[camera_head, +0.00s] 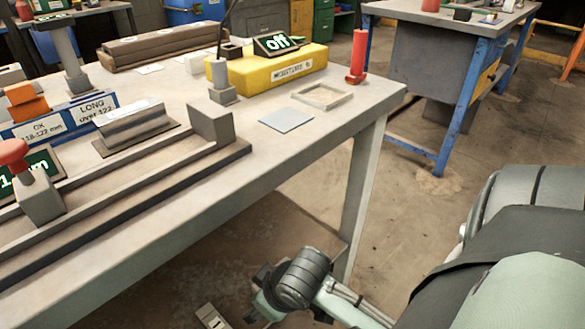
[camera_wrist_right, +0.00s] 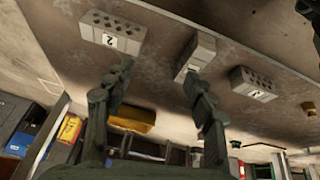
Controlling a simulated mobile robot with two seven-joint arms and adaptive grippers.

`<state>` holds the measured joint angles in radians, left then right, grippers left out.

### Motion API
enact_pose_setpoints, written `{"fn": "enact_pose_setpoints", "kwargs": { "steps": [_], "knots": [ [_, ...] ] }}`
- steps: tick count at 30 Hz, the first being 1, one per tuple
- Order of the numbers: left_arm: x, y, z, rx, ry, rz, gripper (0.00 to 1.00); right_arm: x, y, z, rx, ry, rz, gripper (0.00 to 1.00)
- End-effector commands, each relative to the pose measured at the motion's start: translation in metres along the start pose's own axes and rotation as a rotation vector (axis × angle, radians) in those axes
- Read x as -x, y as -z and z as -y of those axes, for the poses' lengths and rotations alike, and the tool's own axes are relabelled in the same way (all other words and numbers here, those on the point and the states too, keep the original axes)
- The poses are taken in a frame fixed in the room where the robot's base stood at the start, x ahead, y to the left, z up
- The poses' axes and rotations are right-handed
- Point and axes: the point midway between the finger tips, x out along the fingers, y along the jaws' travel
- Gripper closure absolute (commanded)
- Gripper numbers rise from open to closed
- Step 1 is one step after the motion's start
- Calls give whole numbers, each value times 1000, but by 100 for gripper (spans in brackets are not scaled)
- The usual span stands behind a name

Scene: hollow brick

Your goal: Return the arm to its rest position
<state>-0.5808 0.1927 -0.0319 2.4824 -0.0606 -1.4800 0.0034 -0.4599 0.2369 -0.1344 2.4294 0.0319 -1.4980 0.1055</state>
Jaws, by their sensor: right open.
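My right gripper (camera_head: 264,292) is low in the head view, beside and below the near edge of the workbench (camera_head: 285,155). In the right wrist view its two dark fingers (camera_wrist_right: 158,92) are spread apart with nothing between them. Beyond them are a hollow brick with a "2" label (camera_wrist_right: 112,33), a second brick (camera_wrist_right: 195,55) and a third labelled brick (camera_wrist_right: 253,83), all apart from the fingers as far as I can tell. A pale piece with a dark slot (camera_head: 212,317) shows at the head view's bottom edge. My left gripper is not in view.
The bench carries a yellow block with an "off" display (camera_head: 267,68), a red post (camera_head: 357,55), a shallow tray (camera_head: 322,97), and a rail fixture (camera_head: 120,180) with a metal block (camera_head: 130,122). A bench leg (camera_head: 362,200) stands close to my right arm. Open floor (camera_head: 420,215) lies to the right.

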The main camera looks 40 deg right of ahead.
Motion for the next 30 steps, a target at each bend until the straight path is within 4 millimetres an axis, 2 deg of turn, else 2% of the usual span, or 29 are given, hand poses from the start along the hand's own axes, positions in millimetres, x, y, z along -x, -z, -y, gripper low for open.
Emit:
{"fn": "enact_pose_setpoints", "kwargs": {
  "steps": [1,3,6,23,26,30],
  "knots": [
    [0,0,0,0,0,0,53,5,-15,-16,1,-44,15,46],
    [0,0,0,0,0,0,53,11,-27,-33,11,-93,27,46],
    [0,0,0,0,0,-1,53,14,-35,-44,21,-125,36,46],
    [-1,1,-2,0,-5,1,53,12,-35,-45,23,-125,41,46],
    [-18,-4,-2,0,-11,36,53,-3,-39,-46,20,-119,74,46],
    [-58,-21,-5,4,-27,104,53,-43,-58,-49,12,-104,142,46]
  ]
}}
